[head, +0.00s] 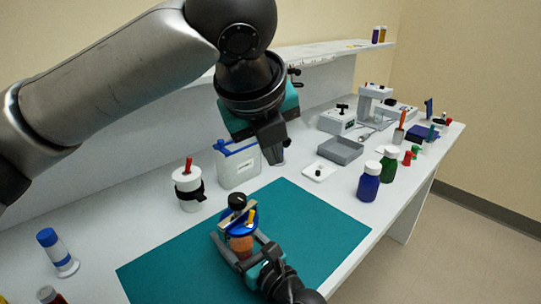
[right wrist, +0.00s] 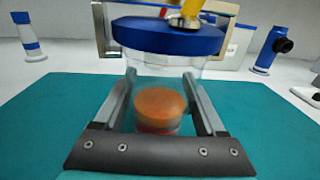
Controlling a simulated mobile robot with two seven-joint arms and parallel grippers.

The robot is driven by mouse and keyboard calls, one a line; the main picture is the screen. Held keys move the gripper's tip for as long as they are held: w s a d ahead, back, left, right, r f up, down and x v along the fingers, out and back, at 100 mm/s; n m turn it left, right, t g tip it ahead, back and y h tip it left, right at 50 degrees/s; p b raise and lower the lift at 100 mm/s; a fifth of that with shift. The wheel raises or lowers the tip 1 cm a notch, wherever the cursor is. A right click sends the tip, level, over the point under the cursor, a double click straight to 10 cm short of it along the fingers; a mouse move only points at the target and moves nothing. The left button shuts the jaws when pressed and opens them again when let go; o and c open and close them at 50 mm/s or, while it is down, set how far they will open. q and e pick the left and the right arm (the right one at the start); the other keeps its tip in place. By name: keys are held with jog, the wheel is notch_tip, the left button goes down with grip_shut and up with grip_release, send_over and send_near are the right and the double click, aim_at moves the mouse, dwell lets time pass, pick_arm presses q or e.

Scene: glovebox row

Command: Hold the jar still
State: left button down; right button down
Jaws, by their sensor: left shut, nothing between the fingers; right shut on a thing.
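The jar (head: 241,243) is clear with a blue lid (right wrist: 165,35) and orange contents (right wrist: 160,103). It stands on the teal mat (head: 315,222). My right gripper (head: 240,234) is shut on the jar, with one finger along each side; the right wrist view shows both fingers beside the glass. A yellow-handled piece (head: 252,215) with a metal part shows at the top of the lid; I cannot tell how it is joined. My left gripper (head: 275,155) is shut and empty, above and behind the jar, apart from it.
A white canister (head: 188,187) with a black band and a white container (head: 239,168) with a blue top stand behind the mat. A grey tray (head: 341,150), blue bottle (head: 369,183) and green bottle (head: 389,165) are at right. The mat's right part is clear.

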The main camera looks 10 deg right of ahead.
grip_release()
